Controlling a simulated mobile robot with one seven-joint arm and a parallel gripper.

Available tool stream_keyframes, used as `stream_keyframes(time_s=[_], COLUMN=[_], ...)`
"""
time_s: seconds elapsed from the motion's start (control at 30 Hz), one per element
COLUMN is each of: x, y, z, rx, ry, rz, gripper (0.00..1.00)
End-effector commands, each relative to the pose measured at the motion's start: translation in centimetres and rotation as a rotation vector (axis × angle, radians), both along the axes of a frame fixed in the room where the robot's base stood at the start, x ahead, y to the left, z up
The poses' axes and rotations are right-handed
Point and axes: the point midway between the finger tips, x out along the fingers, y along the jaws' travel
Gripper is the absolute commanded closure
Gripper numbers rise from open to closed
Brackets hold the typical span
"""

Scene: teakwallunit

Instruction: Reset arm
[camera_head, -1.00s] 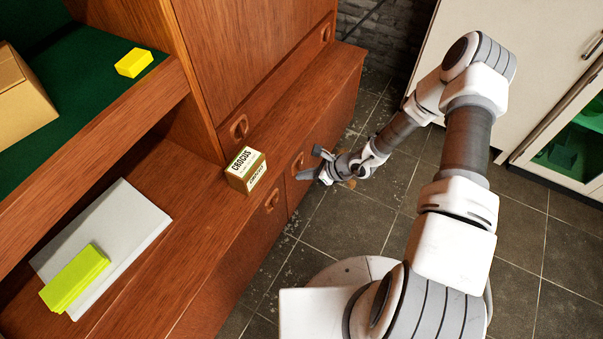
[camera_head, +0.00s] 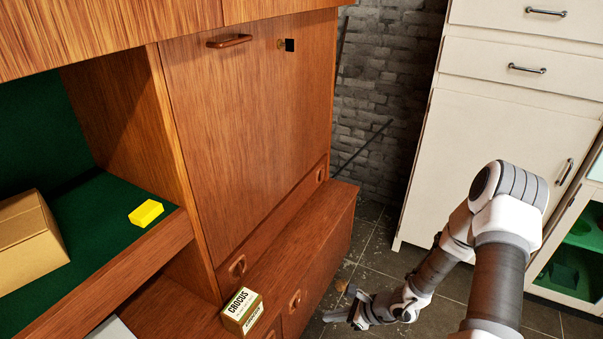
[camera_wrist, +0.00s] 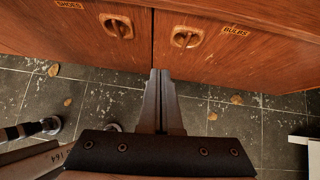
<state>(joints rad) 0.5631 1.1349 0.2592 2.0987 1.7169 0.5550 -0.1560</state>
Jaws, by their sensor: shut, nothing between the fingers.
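My gripper (camera_head: 340,312) is in front of the lower cabinet doors of the teak wall unit, low over the tiled floor. In the wrist view my gripper (camera_wrist: 160,75) has its two fingers together with nothing between them. They point at the seam between two wooden doors, one labelled SHOES (camera_wrist: 70,5) and one labelled BULBS (camera_wrist: 235,30). My arm reaches in from the lower right of the head view.
A CROCUS box (camera_head: 242,311) stands on the lower ledge, left of my gripper. A yellow block (camera_head: 146,212) and a cardboard box (camera_head: 28,240) rest on the green shelf. A white cabinet (camera_head: 500,130) stands at the right. Tiled floor (camera_wrist: 240,125) shows below the doors.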

Motion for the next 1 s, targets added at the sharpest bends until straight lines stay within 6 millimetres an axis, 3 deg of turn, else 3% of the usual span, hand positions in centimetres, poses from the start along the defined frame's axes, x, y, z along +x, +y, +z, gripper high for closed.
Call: stream_keyframes(time_s=[0.17, 0.5, 0.77, 1.0], x=[0.8, 1.7, -0.2, -3.4], y=[0.0, 0.9, 2.0, 2.4], z=[2.3, 13.8, 22.0, 28.5], rx=[-0.028, -0.186, -0.334, -0.491], ry=[-0.058, -0.324, -0.493, -0.615], rz=[0.069, 0.46, 0.771, 1.04], gripper=[1.0, 1.0, 1.0, 1.0])
